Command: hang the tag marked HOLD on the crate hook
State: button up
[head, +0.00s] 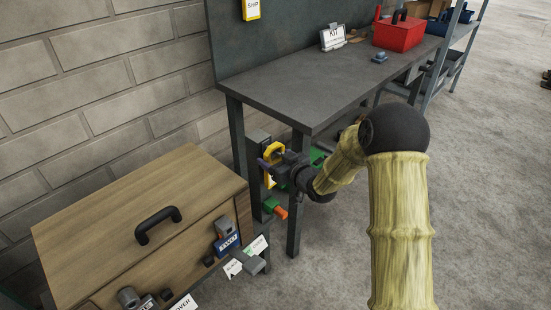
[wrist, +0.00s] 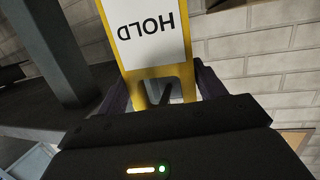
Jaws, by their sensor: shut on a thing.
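The HOLD tag is yellow with a white label and shows upside down in the wrist view (wrist: 152,35). My gripper (wrist: 160,88) is shut on its slotted end, with a finger on each side. A dark, narrow piece shows in the slot; I cannot tell whether it is a hook. In the head view my gripper (head: 268,165) is beside the bench's near left leg, with yellow parts of the tag (head: 274,150) showing at it. The wooden crate (head: 110,215) with a black handle stands at lower left, apart from the gripper. I cannot make out a crate hook.
The dark workbench (head: 330,85) stands behind my gripper, with a red bin (head: 397,34) and a KIT sign (head: 333,38) on top. A green and orange item (head: 275,208) is below the gripper. Several fittings and labels line the crate's front.

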jog(key=shift+f+b, duration=0.35)
jog(key=shift+f, duration=0.05)
dwell(0.5)
jog(key=o, duration=1.2)
jog(key=shift+o, duration=0.2)
jog(key=p+v, duration=0.1)
jog(key=v, duration=1.6)
jog(key=shift+d, duration=0.2)
jog(key=shift+r, duration=0.1)
